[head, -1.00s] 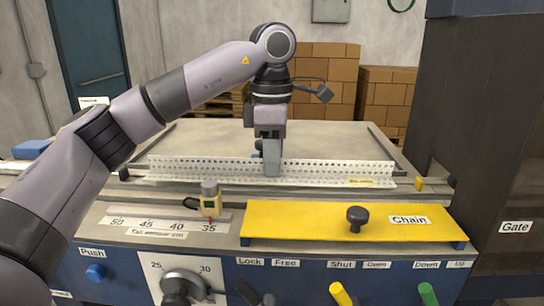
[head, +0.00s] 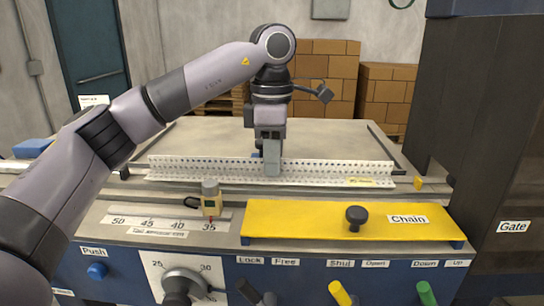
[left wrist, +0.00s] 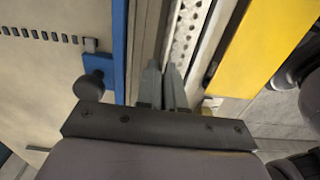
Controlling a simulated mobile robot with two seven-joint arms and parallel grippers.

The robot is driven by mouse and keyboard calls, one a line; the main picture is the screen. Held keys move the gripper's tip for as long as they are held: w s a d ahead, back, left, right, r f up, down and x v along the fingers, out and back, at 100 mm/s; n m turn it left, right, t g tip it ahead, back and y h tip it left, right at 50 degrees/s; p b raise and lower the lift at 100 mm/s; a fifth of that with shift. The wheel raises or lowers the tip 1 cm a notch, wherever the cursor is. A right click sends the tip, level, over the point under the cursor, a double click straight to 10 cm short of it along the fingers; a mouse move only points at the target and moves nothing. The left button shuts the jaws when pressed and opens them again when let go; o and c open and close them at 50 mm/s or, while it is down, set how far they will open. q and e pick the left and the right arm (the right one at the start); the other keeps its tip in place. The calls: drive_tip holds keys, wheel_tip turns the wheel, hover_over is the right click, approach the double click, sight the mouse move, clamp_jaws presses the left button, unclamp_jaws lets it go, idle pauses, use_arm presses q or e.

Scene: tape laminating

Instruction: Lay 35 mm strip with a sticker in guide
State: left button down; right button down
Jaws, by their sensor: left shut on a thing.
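A white perforated strip (head: 330,167) stands along the guide (head: 220,182) at the front of the machine's flat bed. A small yellow sticker (head: 360,182) shows near its right end. My left gripper (head: 271,170) points down at the middle of the strip and is shut on it. In the left wrist view the closed fingers (left wrist: 163,85) meet at the strip (left wrist: 186,35), beside the guide rail. The part of the strip between the fingers is hidden. My right gripper is not in view.
A yellow chain cover (head: 300,222) with a black knob lies in front of the strip. Levers and a dial line the front panel. The bed (head: 200,140) behind is clear.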

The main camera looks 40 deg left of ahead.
use_arm(q)
drive_tip(key=shift+s+f, duration=0.15)
drive_tip(key=shift+f, duration=0.75)
idle(1.4)
drive_tip(key=c, duration=1.4)
unclamp_jaws()
drive_tip(key=shift+o, duration=1.1)
drive_tip(key=shift+s+d+r, duration=0.1)
drive_tip(key=shift+s, duration=0.05)
drive_tip(key=shift+w+a+r, duration=0.2)
drive_tip(key=shift+w+r, duration=0.3)
drive_tip(key=shift+r, duration=0.2)
drive_tip(key=r, duration=0.2)
drive_tip(key=shift+s+d+r, duration=0.1)
drive_tip(key=shift+s+r, duration=0.1)
drive_tip(key=shift+r, duration=1.15)
